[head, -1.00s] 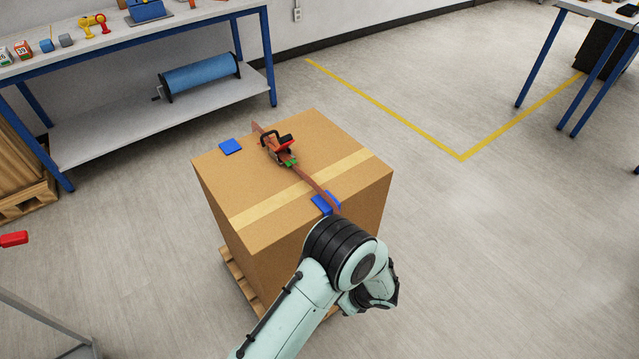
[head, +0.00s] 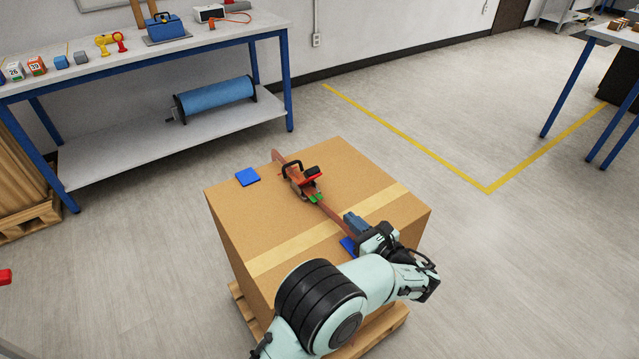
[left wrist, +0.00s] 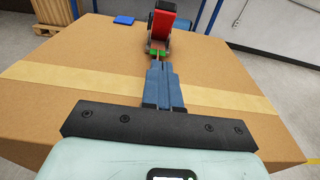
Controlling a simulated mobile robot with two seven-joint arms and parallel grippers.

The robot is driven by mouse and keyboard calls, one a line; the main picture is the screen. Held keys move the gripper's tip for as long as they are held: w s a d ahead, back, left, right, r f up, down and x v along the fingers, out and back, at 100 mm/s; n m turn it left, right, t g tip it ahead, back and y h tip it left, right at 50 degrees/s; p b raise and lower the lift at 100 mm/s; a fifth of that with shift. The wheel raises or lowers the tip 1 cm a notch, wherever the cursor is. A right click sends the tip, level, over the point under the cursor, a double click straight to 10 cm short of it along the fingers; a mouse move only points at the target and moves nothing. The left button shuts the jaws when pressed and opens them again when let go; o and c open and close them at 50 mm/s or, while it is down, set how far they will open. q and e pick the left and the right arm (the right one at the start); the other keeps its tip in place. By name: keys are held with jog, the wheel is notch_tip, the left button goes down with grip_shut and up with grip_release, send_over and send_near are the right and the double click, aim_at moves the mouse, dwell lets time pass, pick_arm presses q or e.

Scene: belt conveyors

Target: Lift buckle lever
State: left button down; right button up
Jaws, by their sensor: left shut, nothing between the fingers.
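The buckle (head: 302,178) sits on the brown strap on top of a large cardboard box (head: 345,160). It has a black and red lever and a green part, and it also shows in the left wrist view (left wrist: 161,30). The strap (head: 335,214) runs across the box top. My left gripper (head: 350,219) is over the near right part of the box, along the strap, apart from the buckle. Its blue fingers (left wrist: 160,68) are shut and empty and point toward the buckle in the left wrist view. My right gripper is not in view.
Blue corner pads lie on the box top, one far left (head: 248,177) and one under my left gripper (head: 347,244). A wooden pallet (head: 375,335) is under the box. A blue-legged workbench (head: 150,45) stands behind; open floor lies to the right.

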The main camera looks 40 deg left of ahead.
aim_at(312, 169)
pick_arm(q)
jog(key=b+x, duration=0.2)
jog(key=x, duration=0.8)
jog(key=shift+f, duration=0.1)
jog(key=shift+w+a+r+b, duration=0.3)
jog(key=shift+a+r+b, duration=0.1)
jog(key=shift+a+r, duration=0.5)
jog(key=shift+w+a+r, duration=0.15)
jog(key=shift+a+r, duration=0.35)
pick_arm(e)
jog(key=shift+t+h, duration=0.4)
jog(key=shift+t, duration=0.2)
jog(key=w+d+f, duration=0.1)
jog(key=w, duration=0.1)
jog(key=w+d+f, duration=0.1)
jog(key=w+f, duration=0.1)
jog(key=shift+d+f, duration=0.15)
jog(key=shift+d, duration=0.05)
